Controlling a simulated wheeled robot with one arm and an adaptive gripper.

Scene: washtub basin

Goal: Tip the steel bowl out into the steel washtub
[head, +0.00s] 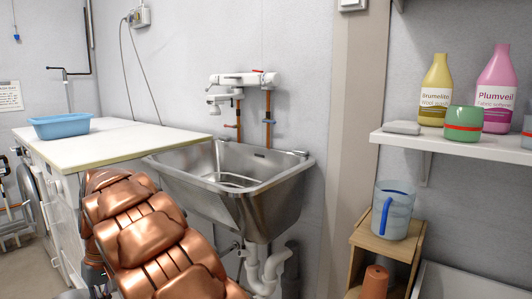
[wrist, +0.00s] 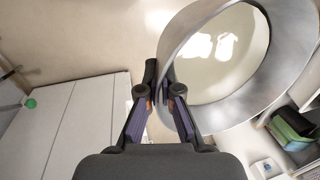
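The steel washtub (head: 275,207) is fixed to the wall in the middle of the head view, below a white tap. Its inside is partly visible and holds a wire-like shape at the bottom. The steel bowl (wrist: 185,45) shows at the upper right of the wrist view. A pale surface with bright reflections fills its inside; I cannot tell for sure whether it is liquid. My gripper (wrist: 159,95) has its fingers on either side of the bowl's near wall, closed on the rim. In the head view the bowl and gripper are not visible; my copper arm covers the lower left.
A white worktop (head: 110,138) with a blue tub (head: 61,126) adjoins the washtub's left side. On the right, a shelf (head: 460,146) carries bottles and a green cup. A clear jug (head: 394,210) stands on a wooden stand below. The tap (head: 243,79) overhangs the basin's back.

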